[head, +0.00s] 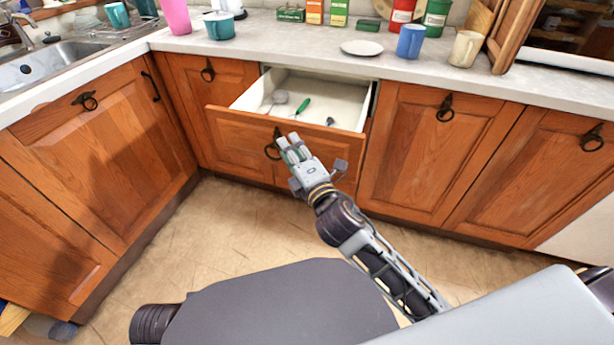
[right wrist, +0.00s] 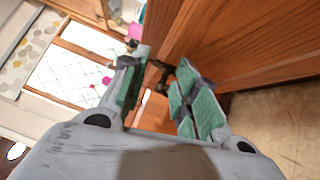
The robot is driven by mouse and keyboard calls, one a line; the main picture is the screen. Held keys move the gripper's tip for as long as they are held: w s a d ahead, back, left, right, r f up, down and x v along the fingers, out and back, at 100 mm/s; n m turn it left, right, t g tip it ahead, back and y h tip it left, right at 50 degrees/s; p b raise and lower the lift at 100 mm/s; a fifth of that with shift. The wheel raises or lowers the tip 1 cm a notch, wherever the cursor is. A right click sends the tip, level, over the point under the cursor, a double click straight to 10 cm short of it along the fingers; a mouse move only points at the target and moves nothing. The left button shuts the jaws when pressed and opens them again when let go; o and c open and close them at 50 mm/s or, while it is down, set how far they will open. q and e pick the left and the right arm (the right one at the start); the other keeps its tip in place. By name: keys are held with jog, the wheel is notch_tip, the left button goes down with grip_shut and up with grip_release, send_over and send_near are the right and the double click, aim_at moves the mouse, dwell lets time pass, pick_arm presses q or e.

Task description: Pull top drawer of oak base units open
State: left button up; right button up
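The top drawer (head: 235,128) of the oak base units stands pulled out in the head view, its white inside showing. Its dark ring handle (head: 272,151) hangs at the middle of the front. My right gripper (head: 289,146) is at the drawer front, right beside the ring. In the right wrist view its green-padded fingers (right wrist: 157,78) are spread apart, with the dark handle (right wrist: 161,72) showing in the gap near the fingertips. Whether a finger touches the ring I cannot tell. My left gripper is in neither view.
Inside the drawer lie a grey round utensil (head: 279,97) and a green-handled tool (head: 302,106). The worktop (head: 290,48) above holds a white plate (head: 361,48), a blue mug (head: 411,41) and a teal pot (head: 219,25). Shut cupboards flank the drawer. Floor before it is clear.

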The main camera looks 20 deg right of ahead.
jog(key=f+b+v, duration=0.1)
jog(key=v, duration=0.7)
jog(key=shift+a, duration=0.2)
dwell(1.1)
jog(key=shift+s, duration=0.1)
dwell(0.6)
